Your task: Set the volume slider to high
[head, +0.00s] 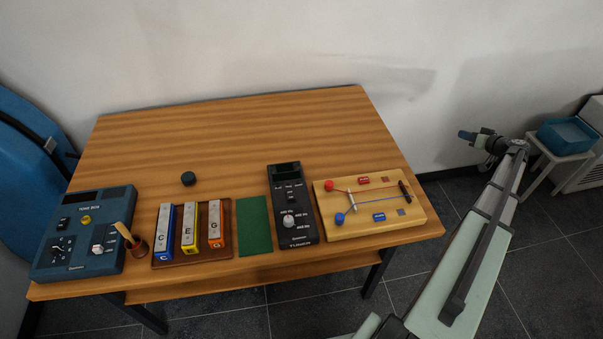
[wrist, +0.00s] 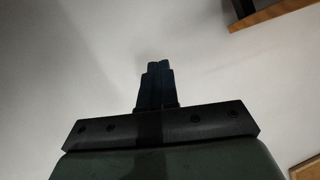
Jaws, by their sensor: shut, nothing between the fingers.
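The dark blue tone box (head: 78,236) lies at the front left of the table. It has a dark display strip, a yellow round button (head: 86,219), a black control patch (head: 60,249) and a white-capped control (head: 97,249). The labels are too small to read, so I cannot tell which control is the volume slider or where it is set. My gripper (head: 463,134) is beyond the table's right edge, far from the tone box. In the wrist view my gripper (wrist: 157,66) is shut and empty, in front of the pale wall.
The table's back is clear. A stool with a blue bin (head: 567,136) stands right.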

